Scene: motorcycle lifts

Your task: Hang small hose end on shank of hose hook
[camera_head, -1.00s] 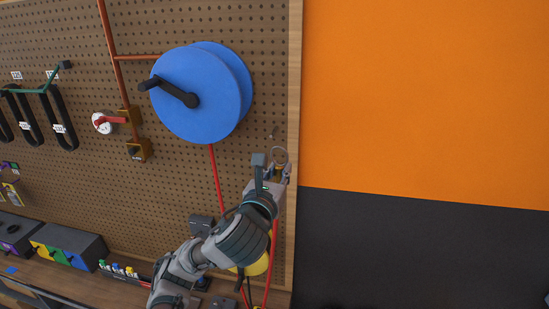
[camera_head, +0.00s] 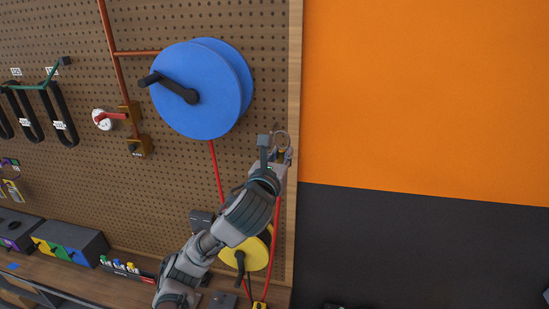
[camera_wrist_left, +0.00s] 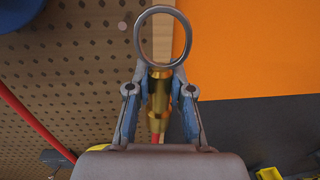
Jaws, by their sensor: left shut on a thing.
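My left gripper (camera_head: 281,156) is near the right edge of the pegboard, below and right of the blue reel. It is shut on the brass hose end (camera_wrist_left: 158,90), which sits upright between its fingers in the left wrist view. A metal ring (camera_wrist_left: 138,36) stands on top of the hose end and also shows in the head view (camera_head: 289,140). The red hose (camera_head: 275,225) hangs down from it. A small hook (camera_head: 277,127) seems to stick out of the board just behind the ring; its shape is too small to tell. The ring looks apart from it. My right gripper is not in view.
The blue reel (camera_head: 195,95) with a black crank stands out from the pegboard (camera_head: 175,195). Black looped belts (camera_head: 62,120) hang at the left. The orange wall (camera_head: 420,90) on the right is bare.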

